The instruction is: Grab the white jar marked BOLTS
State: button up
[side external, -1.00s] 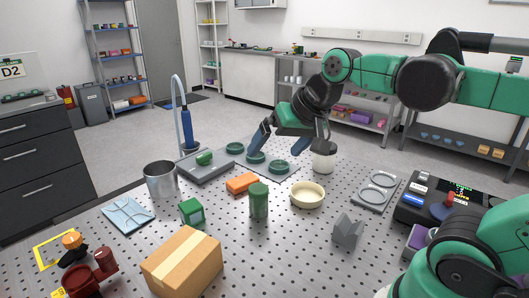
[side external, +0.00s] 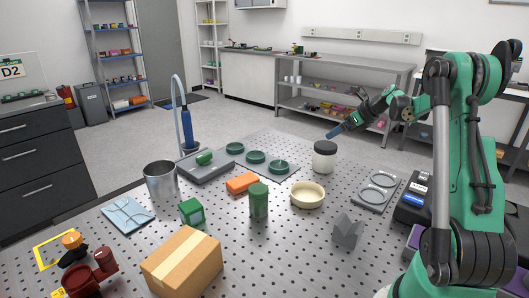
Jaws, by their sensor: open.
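A white jar with a dark lid (side external: 324,160) stands upright at the back right of the perforated table. No lettering is readable on it at this size.
A cream bowl (side external: 307,195), a green canister (side external: 259,200) and a grey plate with green discs (side external: 283,176) stand near the jar. A grey tray with two rings (side external: 372,201) is to its right. A cardboard box (side external: 182,262) is in front.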

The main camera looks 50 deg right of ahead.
aim_at(331, 147)
notch_tip(331, 147, down, 5)
jog(key=shift+w+r, duration=0.15)
jog(key=x, duration=0.4)
jog(key=shift+w+f, duration=0.45)
jog(key=shift+f, duration=0.05)
jog(key=c, duration=1.1)
jog(key=shift+r, duration=0.15)
